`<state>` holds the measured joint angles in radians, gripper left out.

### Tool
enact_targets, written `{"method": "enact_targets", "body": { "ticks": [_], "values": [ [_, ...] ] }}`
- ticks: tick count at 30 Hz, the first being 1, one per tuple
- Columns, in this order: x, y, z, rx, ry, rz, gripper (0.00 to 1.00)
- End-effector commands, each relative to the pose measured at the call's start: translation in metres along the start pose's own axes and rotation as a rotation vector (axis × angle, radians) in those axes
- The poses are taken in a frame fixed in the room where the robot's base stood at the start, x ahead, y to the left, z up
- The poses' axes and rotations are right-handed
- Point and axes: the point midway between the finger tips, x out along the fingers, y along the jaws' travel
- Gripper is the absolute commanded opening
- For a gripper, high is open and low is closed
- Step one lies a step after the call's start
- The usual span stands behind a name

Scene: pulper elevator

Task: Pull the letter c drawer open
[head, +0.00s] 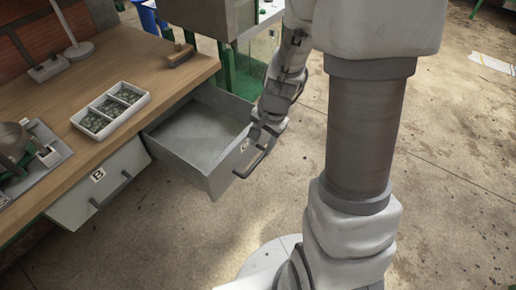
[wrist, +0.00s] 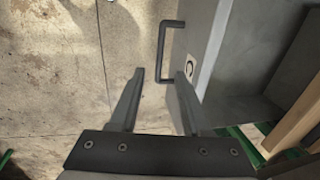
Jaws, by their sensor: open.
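The letter c drawer (head: 205,150) is a grey metal drawer under the workbench, standing pulled well out, with its empty inside showing. Its front carries a white label, whose letter C (wrist: 190,66) is readable in the wrist view. Its dark bar handle (head: 262,158) also shows in the wrist view (wrist: 163,45). My gripper (wrist: 160,76) is open at the near end of this handle, with the handle's end appearing between the fingertips. I cannot tell if they touch it. In the head view my gripper (head: 265,130) is beside the drawer front and its fingers are partly hidden.
A closed drawer labelled B (head: 97,178) is to the left. The wooden benchtop (head: 130,60) bears a white three-part tray (head: 111,108), a lamp (head: 78,48), a wooden brush-like block (head: 179,55) and a metal device at the left edge. Concrete floor (head: 170,240) in front is clear.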

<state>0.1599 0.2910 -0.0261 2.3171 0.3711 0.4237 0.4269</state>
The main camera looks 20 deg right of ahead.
Motion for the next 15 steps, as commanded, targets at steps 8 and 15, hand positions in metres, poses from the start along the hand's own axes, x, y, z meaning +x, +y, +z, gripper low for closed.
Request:
{"method": "enact_targets", "body": {
  "ticks": [8, 15],
  "values": [
    [-0.059, -0.001, 0.0, -0.001, 0.001, -0.002, 0.47],
    [-0.074, 0.0, 0.0, 0.001, 0.0, 0.0, 0.47]
  ]
}}
